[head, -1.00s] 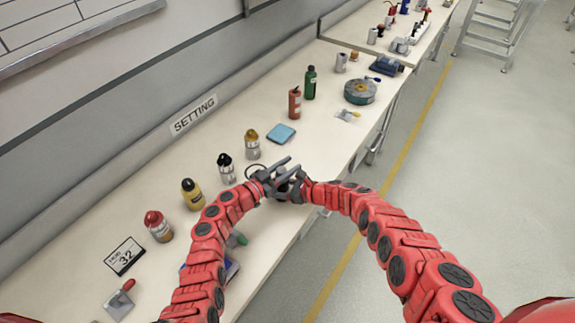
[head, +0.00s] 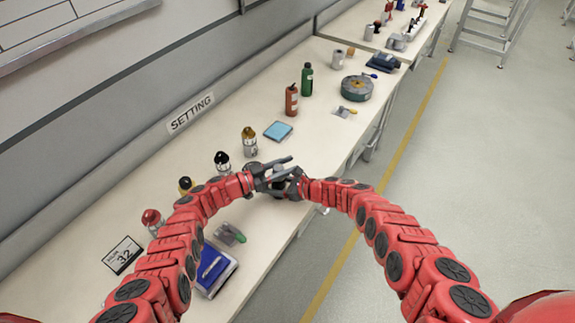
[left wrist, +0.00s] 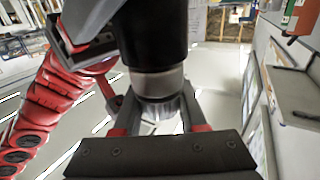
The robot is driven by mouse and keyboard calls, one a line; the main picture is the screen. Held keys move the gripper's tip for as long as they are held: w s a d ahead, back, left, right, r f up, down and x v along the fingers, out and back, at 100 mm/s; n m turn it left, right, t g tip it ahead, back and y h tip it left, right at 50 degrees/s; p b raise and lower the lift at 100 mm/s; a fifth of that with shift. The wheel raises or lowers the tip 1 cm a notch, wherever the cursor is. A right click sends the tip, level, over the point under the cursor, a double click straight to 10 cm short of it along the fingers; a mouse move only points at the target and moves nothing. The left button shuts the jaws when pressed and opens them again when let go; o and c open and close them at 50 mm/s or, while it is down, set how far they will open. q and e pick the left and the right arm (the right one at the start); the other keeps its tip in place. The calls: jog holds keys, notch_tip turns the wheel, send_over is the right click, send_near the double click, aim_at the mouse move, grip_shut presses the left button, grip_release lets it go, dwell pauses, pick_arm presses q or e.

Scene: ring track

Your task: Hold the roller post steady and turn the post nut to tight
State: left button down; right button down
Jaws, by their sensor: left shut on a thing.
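My left gripper (head: 272,175) and right gripper (head: 291,186) meet at the bench's front edge in the head view, hiding most of what lies between them. In the left wrist view a thick black cylinder with a grey metal band (left wrist: 158,84), seemingly the roller post, comes down between the fingers of my left gripper (left wrist: 158,118). A ridged silvery part lies below the band; I cannot tell whether it is the post nut. The left gripper is shut on this piece. My right gripper is close beside the black cylinder at upper left; its jaw opening cannot be made out.
A blue box (head: 214,270) and a green-handled tool (head: 231,234) lie near the left arm. Several bottles line the back, including a gold-capped one (head: 250,141). A light blue pad (head: 278,131) and a round green-grey device (head: 357,88) are farther along.

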pick_arm(q)
jog(key=shift+c, duration=2.2)
grip_release()
jog(key=shift+s+a+r, duration=0.1)
jog(key=shift+s+a, duration=0.1)
jog(key=shift+a, duration=0.4)
jog(key=v, duration=1)
jog(key=shift+s+a, duration=0.25)
jog(key=shift+a, duration=0.05)
